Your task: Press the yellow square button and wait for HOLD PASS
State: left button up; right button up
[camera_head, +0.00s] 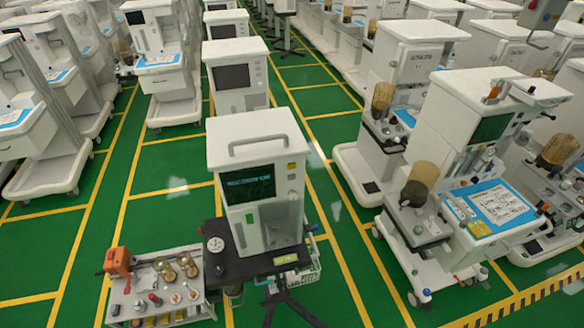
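A white test machine (262,138) with a handle on top stands upright on a black stand top (224,268) in the middle of the camera_head view. A small yellow square button (292,166) is on the upper right of its front, with small dark details below it. A dark screen (248,185) left of the button shows green text too small to read. A small yellow-green display (286,259) sits at the front edge of the stand. Neither of my grippers is in view, and nothing covers the button.
A round gauge (215,244) sits left of the machine. A grey bench (160,290) with an orange device (118,262) and brass fittings stands lower left. A large anaesthesia cart (455,170) stands right. Rows of carts fill the back. Green floor (345,245) with yellow lines lies clear between.

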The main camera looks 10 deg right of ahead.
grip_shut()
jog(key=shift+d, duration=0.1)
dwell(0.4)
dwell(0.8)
